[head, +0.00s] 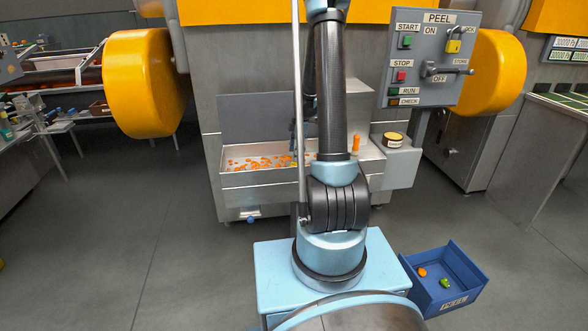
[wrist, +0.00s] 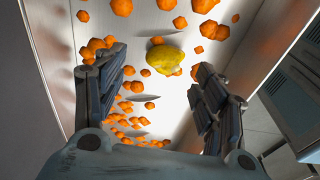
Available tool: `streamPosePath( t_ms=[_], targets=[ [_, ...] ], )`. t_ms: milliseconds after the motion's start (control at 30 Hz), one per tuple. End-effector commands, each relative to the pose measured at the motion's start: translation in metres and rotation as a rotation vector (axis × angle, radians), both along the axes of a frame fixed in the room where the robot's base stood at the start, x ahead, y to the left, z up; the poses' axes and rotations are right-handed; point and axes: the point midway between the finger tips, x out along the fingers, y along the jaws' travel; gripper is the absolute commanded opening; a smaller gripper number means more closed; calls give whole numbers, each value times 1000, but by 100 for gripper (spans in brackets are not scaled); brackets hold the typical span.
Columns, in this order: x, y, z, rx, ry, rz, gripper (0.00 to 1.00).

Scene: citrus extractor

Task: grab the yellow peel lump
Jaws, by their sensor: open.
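The yellow peel lump (wrist: 165,58) lies in the metal tray among many small orange peel bits, near the top middle of the wrist view. My gripper (wrist: 159,66) is open, with one dark finger on each side of the picture. The lump shows between and slightly beyond the fingertips, and I see no finger touching it. In the head view my arm stands in front of the tray (head: 240,181) and hides part of it. I cannot clearly make out the lump or the gripper's fingers there.
Tray walls rise on both sides in the wrist view. A grey control panel (head: 428,60) with a lever stands at upper right. An orange cylinder (head: 356,143) and a round container (head: 393,139) stand right of the tray. A blue PEEL bin (head: 474,287) holds orange and green lumps. Floor at left is clear.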

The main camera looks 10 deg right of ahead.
Motion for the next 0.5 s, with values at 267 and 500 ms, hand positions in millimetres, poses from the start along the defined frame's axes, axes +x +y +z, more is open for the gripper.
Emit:
streamPosePath(
  t_ms=[267, 500],
  targets=[
    [-3, 4, -21, 0, 0, 0, 65],
    [-5, 9, -46, 0, 0, 0, 65]
  ],
)
